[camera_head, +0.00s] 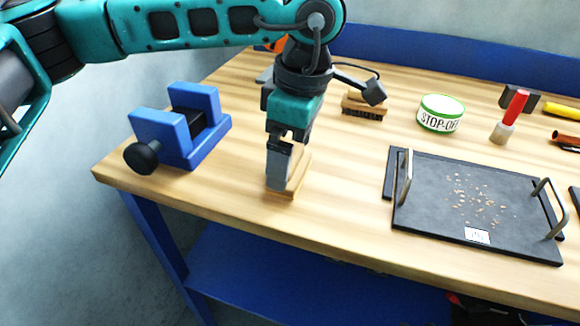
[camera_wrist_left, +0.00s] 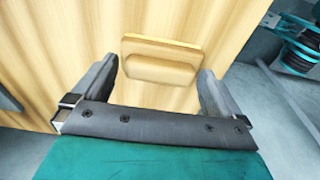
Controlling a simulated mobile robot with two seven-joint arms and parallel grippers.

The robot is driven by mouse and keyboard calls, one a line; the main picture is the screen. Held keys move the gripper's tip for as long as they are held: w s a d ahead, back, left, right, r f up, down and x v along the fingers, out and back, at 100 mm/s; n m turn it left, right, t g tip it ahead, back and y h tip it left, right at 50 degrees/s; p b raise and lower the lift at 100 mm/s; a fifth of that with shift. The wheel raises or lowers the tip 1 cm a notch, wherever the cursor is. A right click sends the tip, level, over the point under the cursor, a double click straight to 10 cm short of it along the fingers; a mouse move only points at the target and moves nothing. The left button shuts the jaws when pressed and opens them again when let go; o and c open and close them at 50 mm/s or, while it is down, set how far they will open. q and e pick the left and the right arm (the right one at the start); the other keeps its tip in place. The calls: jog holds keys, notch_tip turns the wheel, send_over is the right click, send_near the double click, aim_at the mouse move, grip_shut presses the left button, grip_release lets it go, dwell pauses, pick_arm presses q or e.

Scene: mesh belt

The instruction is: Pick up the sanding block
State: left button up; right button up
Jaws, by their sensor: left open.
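The sanding block (camera_head: 297,174) is a light wooden block with a raised grip, lying on the workbench near its front edge. In the head view my left gripper (camera_head: 279,185) is above it and hides part of it. In the left wrist view the block (camera_wrist_left: 160,62) lies ahead of and between the two spread fingers of my left gripper (camera_wrist_left: 158,82). The gripper is open and empty. I see no finger touching the block. My right gripper is not in view.
A blue vise (camera_head: 180,130) stands to the left. A wooden brush (camera_head: 362,105), a STOP-OFF tin (camera_head: 440,114) and a red-handled brush (camera_head: 510,117) are behind and to the right. A dark tray (camera_head: 430,210) with metal handles lies at right. The wood between block and tray is clear.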

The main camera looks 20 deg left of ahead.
pick_arm(q)
jog(key=c, duration=1)
jog(key=shift+c, duration=0.2)
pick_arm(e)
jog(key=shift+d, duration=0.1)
pick_arm(q)
notch_tip(320, 180, up, 20)
jog(key=p, duration=0.3)
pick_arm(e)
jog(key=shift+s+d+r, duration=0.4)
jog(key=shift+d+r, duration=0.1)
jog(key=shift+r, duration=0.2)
